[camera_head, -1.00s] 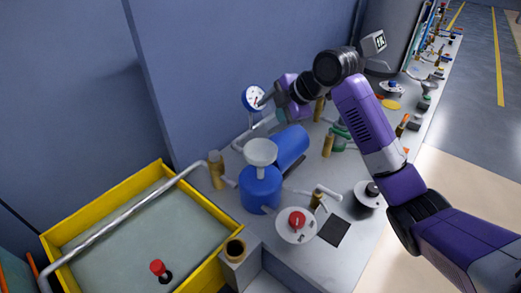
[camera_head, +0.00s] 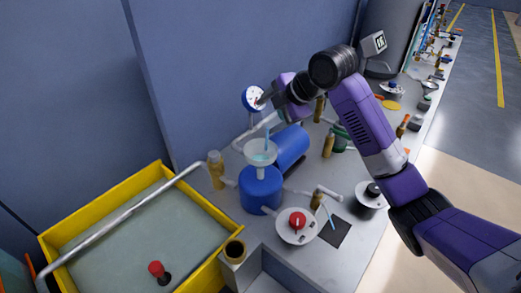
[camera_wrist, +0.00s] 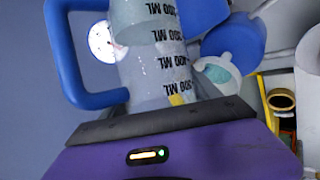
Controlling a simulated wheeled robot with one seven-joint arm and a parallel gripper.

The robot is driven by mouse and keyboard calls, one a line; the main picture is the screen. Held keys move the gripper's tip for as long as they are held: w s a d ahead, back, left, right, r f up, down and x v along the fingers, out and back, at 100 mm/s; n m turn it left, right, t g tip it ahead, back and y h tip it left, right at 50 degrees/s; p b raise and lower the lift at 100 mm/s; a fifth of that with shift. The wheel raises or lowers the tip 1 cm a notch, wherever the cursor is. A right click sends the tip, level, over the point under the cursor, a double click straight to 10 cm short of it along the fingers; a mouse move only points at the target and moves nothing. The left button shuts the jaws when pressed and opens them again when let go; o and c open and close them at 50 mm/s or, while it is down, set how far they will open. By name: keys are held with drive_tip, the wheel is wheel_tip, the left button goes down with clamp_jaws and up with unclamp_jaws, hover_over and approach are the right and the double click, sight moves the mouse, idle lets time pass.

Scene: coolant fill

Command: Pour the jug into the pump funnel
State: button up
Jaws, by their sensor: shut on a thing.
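My gripper (camera_head: 277,97) is shut on the jug, high over the bench beside the blue pump. The clear jug (camera_wrist: 150,85) with black ML marks and a blue handle (camera_wrist: 62,60) fills the middle of the wrist view; in the head view my gripper and arm hide most of it. A thin light-blue stream (camera_head: 267,137) runs down into the white funnel (camera_head: 246,149) on top of the blue pump (camera_head: 262,190). Bluish liquid shows inside the funnel, also in the wrist view (camera_wrist: 218,73).
A round gauge (camera_head: 254,98) stands close behind my gripper. A yellow-rimmed tray (camera_head: 205,212) is at left, with a pipe across it. A red knob (camera_head: 297,220) is in front of the pump. A light-blue streak (camera_head: 331,216) shows near the dark pad (camera_head: 334,234).

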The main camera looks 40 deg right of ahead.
drive_tip(key=shift+a+r+h+b, duration=0.1)
drive_tip(key=shift+r+h+b, duration=0.1)
drive_tip(key=shift+h+b, duration=0.25)
idle(1.2)
